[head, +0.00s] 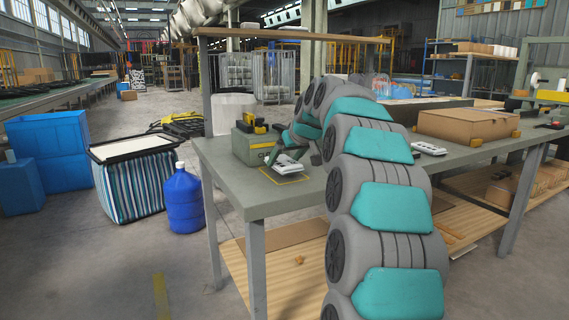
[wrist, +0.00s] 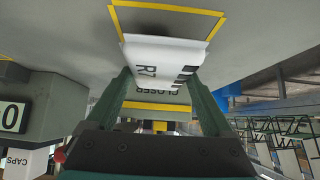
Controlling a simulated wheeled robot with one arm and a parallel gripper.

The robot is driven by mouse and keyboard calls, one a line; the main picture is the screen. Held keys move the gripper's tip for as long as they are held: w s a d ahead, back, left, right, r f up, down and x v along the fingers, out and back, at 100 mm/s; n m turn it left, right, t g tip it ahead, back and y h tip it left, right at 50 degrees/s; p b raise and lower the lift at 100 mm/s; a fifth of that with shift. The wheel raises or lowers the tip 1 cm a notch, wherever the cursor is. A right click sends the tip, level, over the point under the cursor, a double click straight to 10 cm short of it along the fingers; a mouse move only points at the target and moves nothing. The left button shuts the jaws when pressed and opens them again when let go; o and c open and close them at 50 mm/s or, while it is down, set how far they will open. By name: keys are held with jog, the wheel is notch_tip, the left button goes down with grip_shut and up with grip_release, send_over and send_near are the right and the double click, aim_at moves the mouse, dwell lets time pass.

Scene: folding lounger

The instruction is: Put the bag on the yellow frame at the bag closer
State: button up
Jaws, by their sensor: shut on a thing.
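My gripper (head: 285,160) is shut on a white bag (head: 284,179) with dark print, over the near part of the grey table. In the wrist view, the bag (wrist: 164,52) sits between the two fingertips (wrist: 160,76). The yellow frame (wrist: 170,8) is an outline on the table top, and the bag overlaps its edge in that view. I cannot tell whether the bag touches the table. The bag closer (head: 252,146) is a grey-green box with yellow parts beside the frame. Its CLOSER label (wrist: 155,92) shows beyond the bag in the wrist view.
A second white printed packet (head: 429,149) and a cardboard box (head: 467,124) lie farther right on the table (head: 230,178). A grey block with a 0 sign (wrist: 13,117) is at the left in the wrist view. A blue bottle (head: 184,203) and striped bin (head: 130,187) stand left of the table.

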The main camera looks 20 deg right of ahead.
jog(key=shift+w+f, duration=0.15)
jog(key=shift+f, duration=0.55)
jog(key=shift+f, duration=0.15)
jog(key=o, duration=1.2)
jog(key=shift+o, duration=0.2)
jog(key=shift+r, duration=0.2)
jog(key=v, duration=1.2)
jog(key=shift+f, duration=0.1)
